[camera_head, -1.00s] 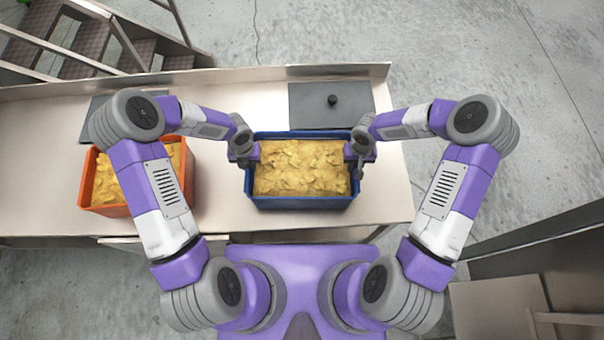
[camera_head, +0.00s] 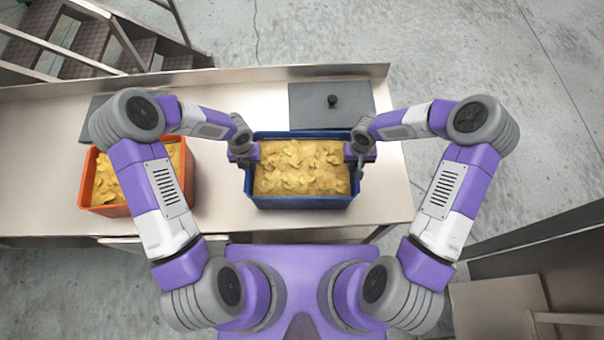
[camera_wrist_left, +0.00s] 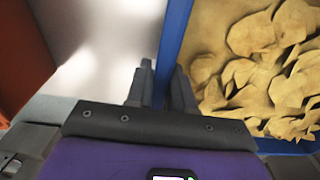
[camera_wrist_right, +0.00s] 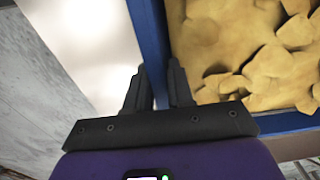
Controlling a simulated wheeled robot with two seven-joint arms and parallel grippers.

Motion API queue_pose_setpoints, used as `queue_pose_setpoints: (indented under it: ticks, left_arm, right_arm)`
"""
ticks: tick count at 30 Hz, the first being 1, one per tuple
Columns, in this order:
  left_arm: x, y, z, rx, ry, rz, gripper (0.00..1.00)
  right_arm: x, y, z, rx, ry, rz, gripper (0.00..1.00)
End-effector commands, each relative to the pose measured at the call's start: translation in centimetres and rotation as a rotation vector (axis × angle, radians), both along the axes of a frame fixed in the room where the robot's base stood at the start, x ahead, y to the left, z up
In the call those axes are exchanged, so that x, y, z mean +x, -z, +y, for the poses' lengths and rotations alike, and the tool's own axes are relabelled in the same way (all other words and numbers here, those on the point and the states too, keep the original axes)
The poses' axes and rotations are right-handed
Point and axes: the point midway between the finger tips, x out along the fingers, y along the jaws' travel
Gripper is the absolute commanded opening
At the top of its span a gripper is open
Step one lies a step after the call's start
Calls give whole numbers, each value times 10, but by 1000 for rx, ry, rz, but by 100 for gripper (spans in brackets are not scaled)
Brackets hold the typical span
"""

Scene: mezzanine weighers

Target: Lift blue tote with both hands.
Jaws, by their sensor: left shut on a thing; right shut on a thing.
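The blue tote (camera_head: 301,203) is full of yellow chips (camera_head: 300,168) and is in front of me at the right part of the steel table. My left gripper (camera_head: 245,155) is at its left wall. In the left wrist view its fingers (camera_wrist_left: 163,88) straddle the blue rim (camera_wrist_left: 177,40) and are shut on it. My right gripper (camera_head: 357,157) is at the right wall. In the right wrist view its fingers (camera_wrist_right: 160,88) are shut on the rim (camera_wrist_right: 149,35). The tote looks level. I cannot tell whether its bottom touches the table.
An orange tote (camera_head: 115,210) with similar chips stands to the left on the steel table (camera_head: 220,100). A grey plate with a black knob (camera_head: 331,101) lies behind the blue tote. Metal steps (camera_head: 75,45) stand at the back left. Table between the totes is bare.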

Motion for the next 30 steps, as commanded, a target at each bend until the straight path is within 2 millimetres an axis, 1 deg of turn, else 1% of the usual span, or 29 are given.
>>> queue_pose_setpoints:
  ticks: [1, 8, 21, 25, 30]
  left_arm:
    - [1, -2, -3, -4, 3, -3, 0]
    - [1, -11, -3, -5, 3, -3, 0]
    - [1, -45, -3, -6, 4, -3, 0]
    - [1, -51, -4, -6, 4, -3, 0]
    - [1, -52, -4, -7, 4, -3, 0]
  right_arm:
    - [1, -2, 3, 5, -3, -3, 0]
    - [1, -11, 3, 5, -4, -3, 0]
    - [1, -45, 3, 6, -4, -3, 0]
    - [1, -51, 4, 6, -4, -3, 0]
    - [1, -52, 4, 7, -4, -3, 0]
